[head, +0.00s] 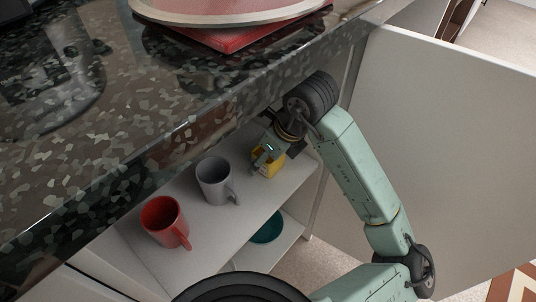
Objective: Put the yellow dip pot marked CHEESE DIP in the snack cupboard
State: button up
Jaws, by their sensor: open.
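The yellow dip pot (269,165) is on the upper shelf (215,221) of the open cupboard below the counter, at the right end of the shelf. My gripper (266,158) is open and right at the pot, partly covering it from above. The label on the pot is too small to read. I cannot tell whether the fingers touch the pot.
A grey mug (214,181) stands just left of the pot, and a red mug (164,221) further left. A teal bowl (267,229) is on the lower shelf. The dark speckled counter (130,130) overhangs the cupboard. The white door (450,150) stands open at right.

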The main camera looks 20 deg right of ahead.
jog(key=v, duration=0.7)
jog(key=shift+s+d+r, duration=0.1)
jog(key=shift+s+r, duration=0.1)
jog(key=shift+r, duration=0.1)
